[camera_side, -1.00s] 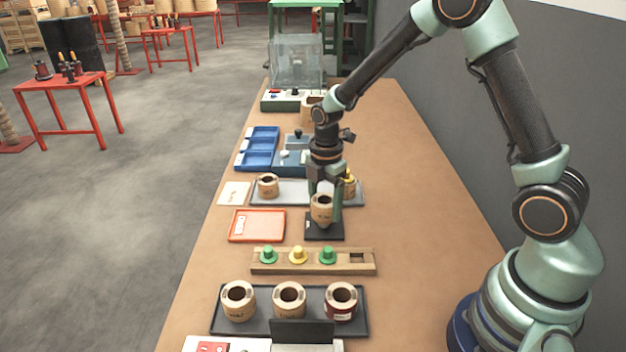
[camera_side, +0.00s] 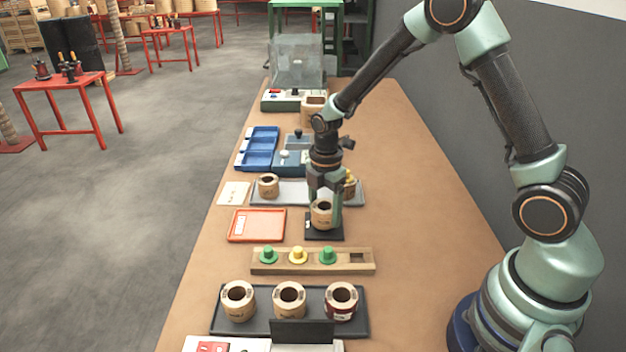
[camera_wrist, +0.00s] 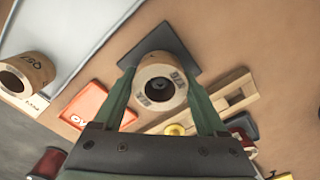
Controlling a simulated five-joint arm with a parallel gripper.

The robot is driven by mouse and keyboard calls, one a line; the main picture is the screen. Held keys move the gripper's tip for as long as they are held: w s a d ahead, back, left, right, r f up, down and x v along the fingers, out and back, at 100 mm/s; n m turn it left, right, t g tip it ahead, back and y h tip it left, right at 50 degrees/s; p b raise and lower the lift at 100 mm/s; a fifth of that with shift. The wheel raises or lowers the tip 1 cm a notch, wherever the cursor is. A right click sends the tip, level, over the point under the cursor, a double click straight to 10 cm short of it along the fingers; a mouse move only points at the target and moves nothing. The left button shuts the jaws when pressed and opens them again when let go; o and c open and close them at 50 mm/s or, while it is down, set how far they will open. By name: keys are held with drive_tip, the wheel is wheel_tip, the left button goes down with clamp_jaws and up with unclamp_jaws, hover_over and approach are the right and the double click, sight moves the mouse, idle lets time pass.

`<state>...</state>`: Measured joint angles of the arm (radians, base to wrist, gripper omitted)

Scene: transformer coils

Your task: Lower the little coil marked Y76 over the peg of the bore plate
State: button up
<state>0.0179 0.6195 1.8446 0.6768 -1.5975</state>
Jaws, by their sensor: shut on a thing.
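A small tan coil (camera_side: 322,214) is between the fingers of my gripper (camera_side: 324,205), which is shut on it. It stands upright, low over the black bore plate (camera_side: 311,234). In the wrist view the coil (camera_wrist: 151,97) shows its pale top ring with dark markings, which look like Y76 but are turned and small. A dark round peg end shows inside its bore. The bore plate (camera_wrist: 183,47) shows around the coil. I cannot tell whether the coil's bottom touches the plate.
A wooden rail (camera_side: 310,268) with green and yellow knobs lies in front, and an orange tray (camera_side: 257,226) to the left. A grey tray (camera_side: 293,192) with another coil (camera_side: 268,185) is just behind. A dark tray (camera_side: 262,326) holds 3 coils in front. The table's right side is clear.

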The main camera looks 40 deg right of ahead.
drive_tip(key=shift+f, duration=0.15)
drive_tip(key=shift+f, duration=0.25)
drive_tip(key=o, duration=1.4)
drive_tip(key=shift+o, duration=0.2)
drive_tip(key=shift+r, duration=0.15)
drive_tip(key=shift+r, duration=4.3)
